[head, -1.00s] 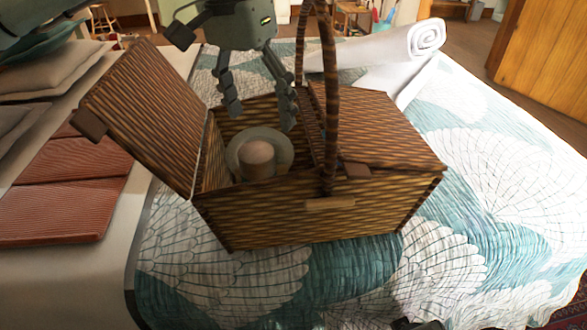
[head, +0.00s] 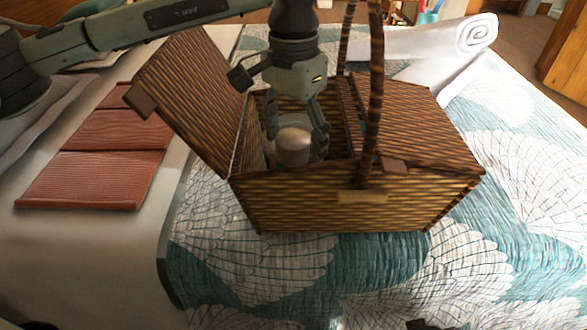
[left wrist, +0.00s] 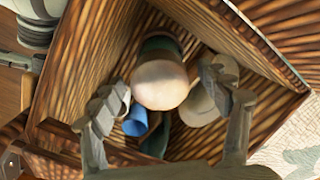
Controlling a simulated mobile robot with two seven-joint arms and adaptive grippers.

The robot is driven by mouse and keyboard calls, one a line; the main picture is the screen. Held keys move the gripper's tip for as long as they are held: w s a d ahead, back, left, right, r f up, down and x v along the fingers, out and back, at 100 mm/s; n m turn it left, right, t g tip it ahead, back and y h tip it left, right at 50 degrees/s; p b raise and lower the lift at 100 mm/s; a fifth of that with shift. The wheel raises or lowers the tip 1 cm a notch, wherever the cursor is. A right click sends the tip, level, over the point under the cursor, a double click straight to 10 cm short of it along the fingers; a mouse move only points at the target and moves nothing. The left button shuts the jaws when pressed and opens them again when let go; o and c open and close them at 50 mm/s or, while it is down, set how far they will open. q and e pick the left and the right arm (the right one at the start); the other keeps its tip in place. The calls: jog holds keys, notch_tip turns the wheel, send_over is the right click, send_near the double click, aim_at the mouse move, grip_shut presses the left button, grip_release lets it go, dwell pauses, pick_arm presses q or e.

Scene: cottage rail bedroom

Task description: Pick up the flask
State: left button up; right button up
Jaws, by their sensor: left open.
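The flask (head: 293,147) stands in the open side of a wicker picnic basket (head: 300,205); its pale, rounded cap shows from above. In the left wrist view the flask (left wrist: 160,84) has a dark green body below the cap, mostly hidden. My left gripper (head: 298,128) reaches down into the basket with its fingers open, around the flask's top. In the left wrist view the left gripper (left wrist: 166,95) has one finger on either side of the cap, with gaps visible. My right gripper is not recognisable in view.
The basket's left lid (head: 190,100) is raised; its right lid (head: 415,110) is closed. A tall handle (head: 373,100) arches right of my gripper. A blue cup (left wrist: 136,120) and a beige round dish (left wrist: 205,105) lie beside the flask. A white roll (head: 475,35) lies behind on the bed.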

pick_arm(q)
grip_shut()
dwell(0.4)
jog(key=shift+r, duration=0.1)
